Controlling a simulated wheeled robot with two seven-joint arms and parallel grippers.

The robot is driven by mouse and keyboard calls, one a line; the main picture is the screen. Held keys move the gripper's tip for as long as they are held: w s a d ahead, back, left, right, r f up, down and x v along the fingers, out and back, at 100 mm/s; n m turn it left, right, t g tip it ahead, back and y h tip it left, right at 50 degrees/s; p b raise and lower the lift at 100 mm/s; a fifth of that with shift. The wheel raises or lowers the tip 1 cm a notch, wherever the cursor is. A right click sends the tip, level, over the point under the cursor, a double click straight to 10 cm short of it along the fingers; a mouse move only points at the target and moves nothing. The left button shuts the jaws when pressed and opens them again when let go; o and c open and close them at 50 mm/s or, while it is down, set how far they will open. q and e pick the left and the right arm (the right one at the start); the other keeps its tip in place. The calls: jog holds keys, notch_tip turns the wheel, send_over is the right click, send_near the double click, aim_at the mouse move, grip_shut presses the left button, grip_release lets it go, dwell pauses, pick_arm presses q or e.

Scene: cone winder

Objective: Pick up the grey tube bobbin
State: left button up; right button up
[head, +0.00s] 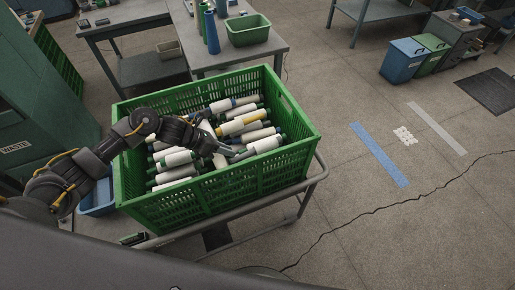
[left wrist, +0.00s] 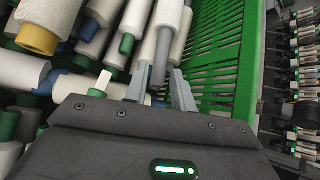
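The grey tube bobbin (head: 263,145) lies in the green crate (head: 225,192) near its front right side, white yarn on a grey tube. Its grey tube end points toward my left gripper (head: 232,153). In the left wrist view the grey tube end (left wrist: 159,76) lies between the two fingers of my left gripper (left wrist: 160,90), with the white yarn (left wrist: 167,18) beyond. The fingers look open around the tube, with small gaps beside it. The fingertips are partly hidden in the head view. My right gripper is not in view.
Several other bobbins, with green, blue and yellow tubes, lie close around it. The green crate wall (left wrist: 222,50) stands just right of the fingers in the wrist view. A grey table (head: 270,47) with a green bin (head: 248,31) stands behind.

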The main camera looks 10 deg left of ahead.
aim_at(257, 150)
pick_arm(q)
jog(key=shift+d+p, duration=0.25)
jog(key=shift+p, duration=0.05)
jog(key=p+x, duration=0.2)
jog(key=x, duration=0.3)
jog(key=shift+s+a, duration=0.1)
jog(key=shift+s, duration=0.05)
grip_shut()
